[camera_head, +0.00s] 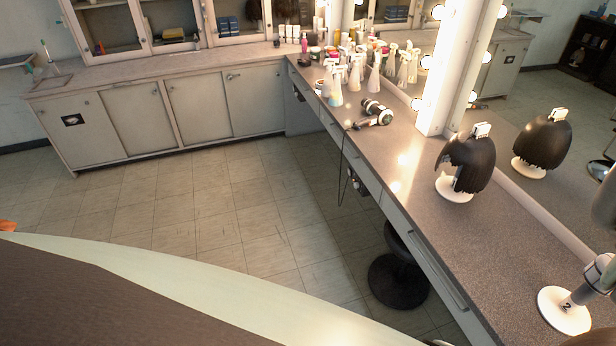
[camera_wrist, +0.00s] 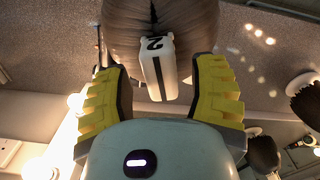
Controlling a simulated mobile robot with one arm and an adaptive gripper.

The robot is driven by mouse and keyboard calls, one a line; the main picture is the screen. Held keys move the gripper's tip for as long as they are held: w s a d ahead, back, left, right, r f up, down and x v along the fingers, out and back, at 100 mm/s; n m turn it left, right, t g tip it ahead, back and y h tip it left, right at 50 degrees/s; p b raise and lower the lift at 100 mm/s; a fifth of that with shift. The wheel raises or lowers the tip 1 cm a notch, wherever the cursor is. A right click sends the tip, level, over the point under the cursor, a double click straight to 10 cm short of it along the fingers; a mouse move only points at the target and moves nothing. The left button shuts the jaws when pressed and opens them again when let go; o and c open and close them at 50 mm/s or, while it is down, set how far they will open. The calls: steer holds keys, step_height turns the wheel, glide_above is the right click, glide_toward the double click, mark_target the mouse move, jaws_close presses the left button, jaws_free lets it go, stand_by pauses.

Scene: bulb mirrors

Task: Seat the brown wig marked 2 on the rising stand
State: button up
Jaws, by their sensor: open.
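The brown wig (camera_wrist: 178,25) fills the top middle of the wrist view, with a white tag (camera_wrist: 158,78) marked 2 standing out from it. My gripper (camera_wrist: 160,75) is open, its yellow fingers apart on either side of the tag. My gripper does not show clearly in the head view.
A dark wig (camera_head: 472,160) with a white tag sits on a white-based stand by the lit mirror frame (camera_head: 455,70). A hair dryer (camera_head: 374,113) and several bottles (camera_head: 352,72) stand farther back on the counter (camera_head: 425,205). A dark stool (camera_head: 398,280) is below the counter.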

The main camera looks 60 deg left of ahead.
steer(key=shift+a+r+p, duration=0.15)
steer(key=shift+r+p, duration=0.85)
steer(key=shift+r, duration=1.7)
steer(key=shift+f, duration=0.1)
